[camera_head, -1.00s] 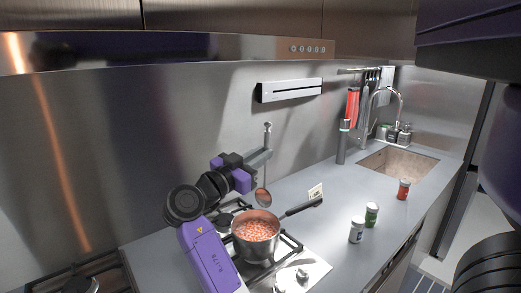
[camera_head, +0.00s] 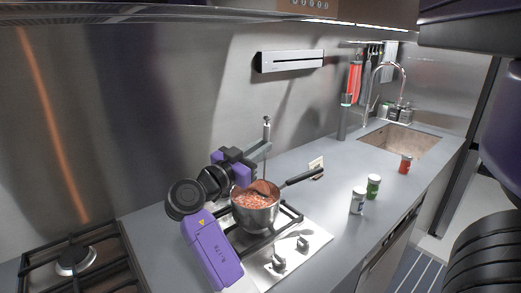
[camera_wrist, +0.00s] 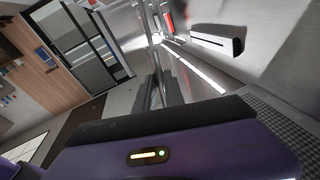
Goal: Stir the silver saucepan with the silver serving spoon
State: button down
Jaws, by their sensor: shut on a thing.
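The silver saucepan (camera_head: 258,222) stands on the stove, filled with chunky red-orange food. Its dark handle (camera_head: 304,177) points right. The silver serving spoon (camera_head: 266,125) is upright, its handle end above my gripper (camera_head: 264,150). My gripper is shut on the spoon's handle, behind and above the saucepan. The spoon's bowl end is low at the far side of the pan, over or in the food; how deep it is, I cannot tell.
White (camera_head: 358,200), green (camera_head: 373,187) and red (camera_head: 405,164) jars stand on the counter right of the stove. A small card (camera_head: 316,166) stands behind the pan's handle. The sink (camera_head: 400,140) is farther right. A free burner (camera_head: 75,261) is at the left.

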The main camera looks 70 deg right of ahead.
jog(key=shift+w+d+f+b, duration=0.1)
jog(key=shift+d+f+b, duration=0.1)
jog(key=shift+f+b, duration=0.8)
jog(key=shift+w+d+f+b, duration=0.1)
jog(key=shift+d+f+b, duration=0.05)
jog(key=shift+f+b, duration=0.8)
jog(key=shift+w, duration=0.1)
